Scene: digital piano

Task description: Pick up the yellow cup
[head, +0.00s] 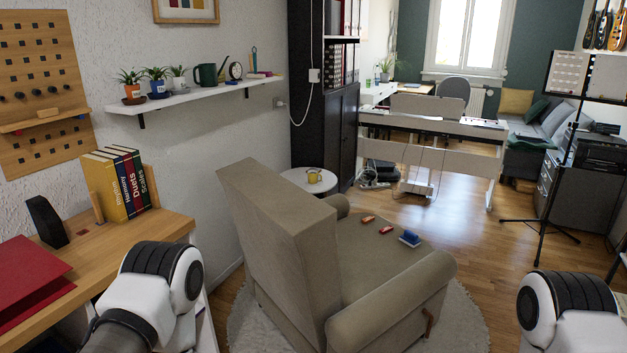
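A small yellow cup (314,176) stands upright on a round white side table (296,181), just behind the beige armchair. It is small in the head view and seems free of anything touching it but the table. My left arm shows at the lower left and my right arm at the lower right, both white with black joints. Neither gripper is in view. Both arms are well apart from the cup, on the near side of the armchair.
The beige armchair (290,225) stands between me and the side table, with small coloured objects on its seat. A wooden desk (150,238) with books is at left. A music stand (546,170) stands at right. Wooden floor (440,214) is clear right of the armchair.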

